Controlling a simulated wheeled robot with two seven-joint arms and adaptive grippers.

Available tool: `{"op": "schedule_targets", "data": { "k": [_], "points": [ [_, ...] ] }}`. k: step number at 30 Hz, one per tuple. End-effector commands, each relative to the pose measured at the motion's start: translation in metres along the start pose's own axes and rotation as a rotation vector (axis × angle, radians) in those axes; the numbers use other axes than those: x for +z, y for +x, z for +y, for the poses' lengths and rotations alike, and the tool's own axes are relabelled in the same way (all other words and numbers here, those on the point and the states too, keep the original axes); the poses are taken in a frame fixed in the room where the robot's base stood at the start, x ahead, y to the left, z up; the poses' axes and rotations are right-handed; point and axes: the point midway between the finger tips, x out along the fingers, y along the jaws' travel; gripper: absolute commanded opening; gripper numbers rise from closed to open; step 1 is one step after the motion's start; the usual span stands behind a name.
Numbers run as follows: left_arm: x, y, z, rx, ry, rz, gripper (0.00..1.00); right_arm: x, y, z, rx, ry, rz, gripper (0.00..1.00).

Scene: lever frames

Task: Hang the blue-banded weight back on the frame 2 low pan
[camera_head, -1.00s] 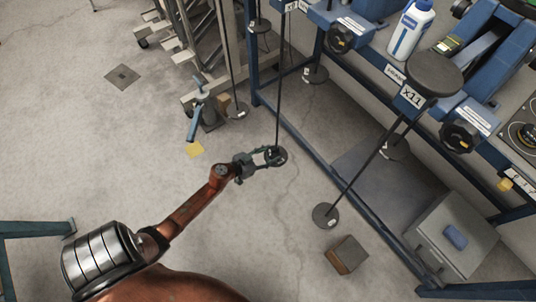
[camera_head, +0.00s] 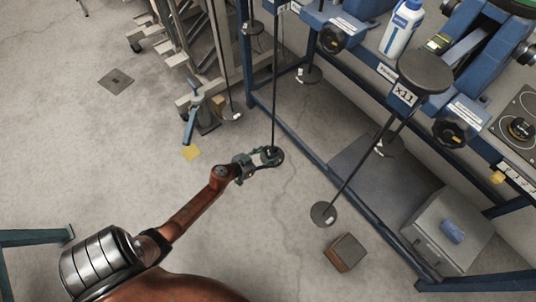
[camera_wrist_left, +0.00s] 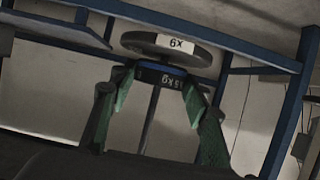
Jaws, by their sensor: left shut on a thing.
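My left gripper (camera_head: 262,161) is shut on the blue-banded weight (camera_wrist_left: 160,76), a dark disc with a thin blue band and a white-lettered rim. In the left wrist view its green fingers sit on both sides of the weight. The low pan (camera_wrist_left: 172,46), a dark disc with a white label, is right beside the weight in that view, which looks upside down. In the head view a thin rod (camera_head: 275,90) runs up from the gripper. I cannot tell whether weight and pan touch. My right gripper is not in view.
Another hanging pan (camera_head: 323,214) hangs to the right from the x11 frame. A wooden block (camera_head: 346,252) and a grey box (camera_head: 447,240) stand on the floor. A blue bench frame (camera_head: 300,150) runs behind the gripper. Floor to the left is open.

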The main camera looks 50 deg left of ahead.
Motion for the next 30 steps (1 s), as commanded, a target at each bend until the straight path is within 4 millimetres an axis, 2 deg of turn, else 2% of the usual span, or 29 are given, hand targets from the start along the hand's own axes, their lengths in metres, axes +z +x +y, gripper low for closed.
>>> {"op": "schedule_targets", "data": {
  "k": [24, 25, 30],
  "points": [
    [0.005, 0.0034, -0.0001, 0.0, 0.0, 0.003, 0.07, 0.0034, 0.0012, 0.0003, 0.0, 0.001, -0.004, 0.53],
    [0.005, 0.0034, -0.0001, 0.0, 0.0, 0.003, 0.44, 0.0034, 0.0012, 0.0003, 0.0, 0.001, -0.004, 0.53],
    [0.0056, 0.0033, -0.0001, 0.0, 0.0, 0.002, 0.56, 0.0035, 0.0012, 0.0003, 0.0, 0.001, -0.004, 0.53]
  ]
}}
